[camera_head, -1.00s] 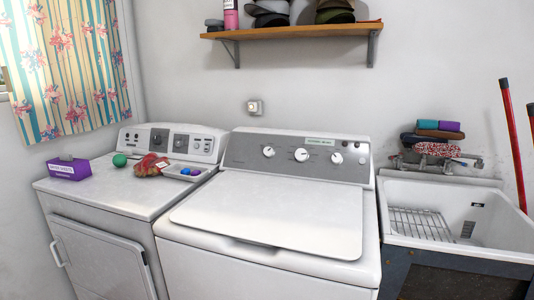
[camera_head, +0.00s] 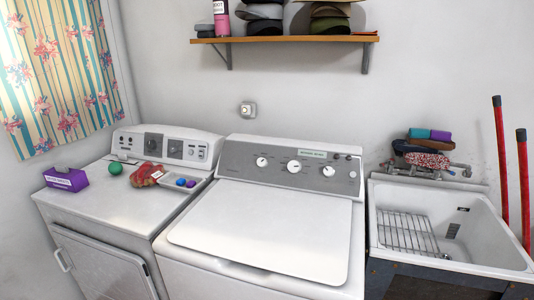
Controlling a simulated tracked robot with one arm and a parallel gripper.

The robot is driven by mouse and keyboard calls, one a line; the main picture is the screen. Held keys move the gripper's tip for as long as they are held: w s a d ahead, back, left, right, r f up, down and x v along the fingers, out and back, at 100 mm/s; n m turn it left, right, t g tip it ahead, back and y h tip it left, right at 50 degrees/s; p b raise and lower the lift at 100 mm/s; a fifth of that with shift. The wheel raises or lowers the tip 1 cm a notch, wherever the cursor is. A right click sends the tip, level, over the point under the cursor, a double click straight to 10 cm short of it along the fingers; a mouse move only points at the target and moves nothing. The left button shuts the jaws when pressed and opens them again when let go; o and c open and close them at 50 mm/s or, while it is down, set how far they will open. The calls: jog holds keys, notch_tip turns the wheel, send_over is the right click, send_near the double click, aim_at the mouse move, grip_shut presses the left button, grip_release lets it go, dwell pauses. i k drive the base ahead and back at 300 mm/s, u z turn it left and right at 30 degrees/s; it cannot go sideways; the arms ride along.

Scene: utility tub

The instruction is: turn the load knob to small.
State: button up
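The washing machine (camera_head: 262,232) stands in the middle with its white lid shut. Its grey control panel (camera_head: 232,160) at the back carries three white knobs: a left knob (camera_head: 262,162), a middle knob (camera_head: 294,167) and a right knob (camera_head: 328,171). The label strip above them is too small to read, so I cannot tell which is the load knob or where each points. My gripper is not in view.
A dryer (camera_head: 105,205) at the left bears a purple box (camera_head: 66,179), a green ball (camera_head: 115,168), a red bag (camera_head: 146,175) and a tray with small balls. A utility tub (camera_head: 480,215) with a rack is at the right. A wooden shelf (camera_head: 285,39) hangs above.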

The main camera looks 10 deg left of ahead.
aim_at(263, 162)
jog(key=z, duration=0.05)
jog(key=i, duration=1.85)
jog(key=u, duration=0.35)
